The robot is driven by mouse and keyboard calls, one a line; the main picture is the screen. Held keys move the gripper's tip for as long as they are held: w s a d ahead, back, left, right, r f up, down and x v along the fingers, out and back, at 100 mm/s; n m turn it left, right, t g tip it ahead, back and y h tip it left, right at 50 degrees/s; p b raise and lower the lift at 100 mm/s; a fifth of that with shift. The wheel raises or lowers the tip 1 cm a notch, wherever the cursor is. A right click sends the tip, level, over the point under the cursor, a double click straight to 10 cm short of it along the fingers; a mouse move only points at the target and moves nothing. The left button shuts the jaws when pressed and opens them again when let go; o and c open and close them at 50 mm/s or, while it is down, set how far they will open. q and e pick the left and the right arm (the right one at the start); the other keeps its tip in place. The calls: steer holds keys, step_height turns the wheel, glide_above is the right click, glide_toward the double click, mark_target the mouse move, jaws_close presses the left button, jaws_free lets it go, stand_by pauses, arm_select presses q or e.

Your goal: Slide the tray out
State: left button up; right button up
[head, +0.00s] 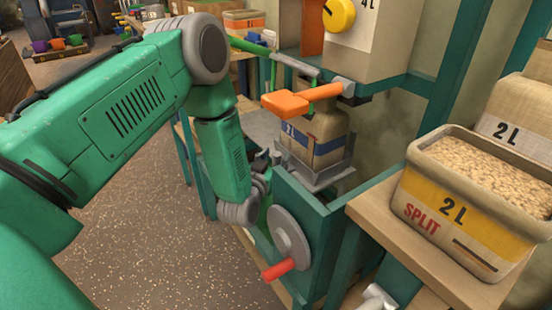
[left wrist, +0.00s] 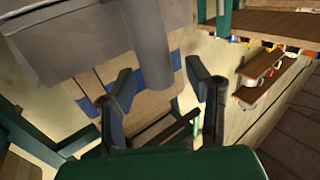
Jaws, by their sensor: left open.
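The grey tray (head: 318,177) sits in the green machine frame under the spout, with a tan bag (head: 325,132) with a blue band and "2 L" label standing on it. My left gripper (left wrist: 160,72) is open, its two dark fingers on either side of a grey rounded bar (left wrist: 150,40) in the left wrist view. I cannot tell whether they touch it. The blue-banded bag (left wrist: 112,80) shows behind the bar. In the head view my left wrist is low, left of the tray, and my arm hides most of the gripper. I do not see my right gripper.
An orange lever (head: 287,103) juts out above the bag. A grey wheel with a red handle (head: 288,240) is on the frame's front. A bin of grain (head: 455,210) stands on a wooden bench at right. Open floor (head: 150,230) lies at left.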

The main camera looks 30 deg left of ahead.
arm_select(q)
steer(key=shift+w+d+r, duration=0.2)
steer(key=shift+w+d, duration=0.1)
steer(key=shift+w, duration=0.15)
steer(key=shift+a+f, duration=0.15)
steer(key=shift+a, duration=0.25)
steer(key=shift+c, duration=0.3)
steer(key=shift+a+f, duration=0.1)
steer(key=shift+a, duration=0.1)
jaws_close()
steer(key=shift+d, duration=0.15)
